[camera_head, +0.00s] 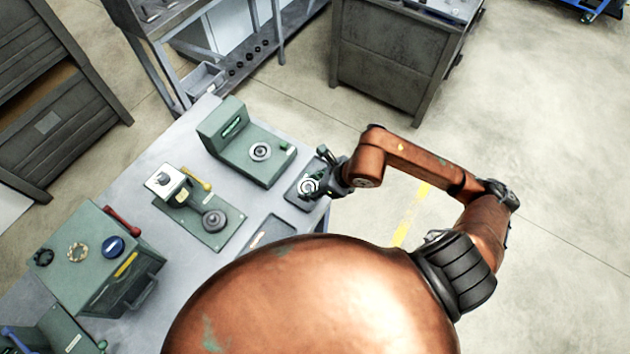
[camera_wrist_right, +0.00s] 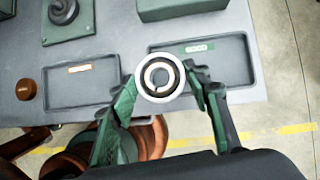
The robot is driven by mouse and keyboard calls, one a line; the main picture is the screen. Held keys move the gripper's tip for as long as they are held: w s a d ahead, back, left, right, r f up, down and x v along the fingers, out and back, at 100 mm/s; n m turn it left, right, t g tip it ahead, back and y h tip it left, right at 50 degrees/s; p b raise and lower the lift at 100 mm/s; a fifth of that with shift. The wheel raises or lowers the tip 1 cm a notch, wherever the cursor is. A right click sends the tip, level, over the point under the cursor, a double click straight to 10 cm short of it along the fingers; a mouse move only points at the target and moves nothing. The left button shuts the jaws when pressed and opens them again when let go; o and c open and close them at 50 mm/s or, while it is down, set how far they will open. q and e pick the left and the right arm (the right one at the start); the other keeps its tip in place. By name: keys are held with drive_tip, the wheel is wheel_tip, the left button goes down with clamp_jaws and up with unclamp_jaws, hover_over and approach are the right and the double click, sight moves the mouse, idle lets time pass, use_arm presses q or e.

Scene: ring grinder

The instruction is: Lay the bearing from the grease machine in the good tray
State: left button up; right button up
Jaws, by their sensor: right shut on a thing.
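My right gripper (camera_head: 322,179) is shut on a ring-shaped bearing (camera_head: 308,187). In the right wrist view the bearing (camera_wrist_right: 160,77) sits between the two fingertips (camera_wrist_right: 160,84), its round face toward the camera. It overlaps the left end of a dark tray with a green label (camera_wrist_right: 232,66), which I take for the good tray; it shows in the head view too (camera_head: 292,194). I cannot tell whether the bearing touches the tray. A green machine (camera_head: 228,142) behind it carries another ring part (camera_head: 260,151). My left gripper is not in view.
A second tray with an orange label (camera_wrist_right: 70,95) lies left of the green-labelled one. A small press-like device (camera_head: 205,222) with a dark disc stands further left on the grey table (camera_head: 140,205). A green box (camera_head: 85,262) stands at the lower left. The table edge is close to the trays.

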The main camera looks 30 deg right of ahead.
drive_tip(key=w+d+f, duration=0.1)
drive_tip(key=w+f, duration=0.1)
drive_tip(key=w+d+f, duration=0.1)
drive_tip(key=w+f, duration=0.1)
drive_tip(key=w+d+f, duration=0.1)
drive_tip(key=d+f, duration=0.1)
drive_tip(key=shift+w+f+p, duration=0.3)
drive_tip(key=shift+w, duration=0.1)
drive_tip(key=shift+w+d+f+p, duration=0.1)
drive_tip(key=shift+f+p, duration=0.25)
drive_tip(key=shift+f, duration=1.3)
drive_tip(key=o, duration=1.4)
drive_tip(key=shift+c, duration=0.2)
drive_tip(key=v, duration=1.2)
drive_tip(key=shift+b, duration=0.35)
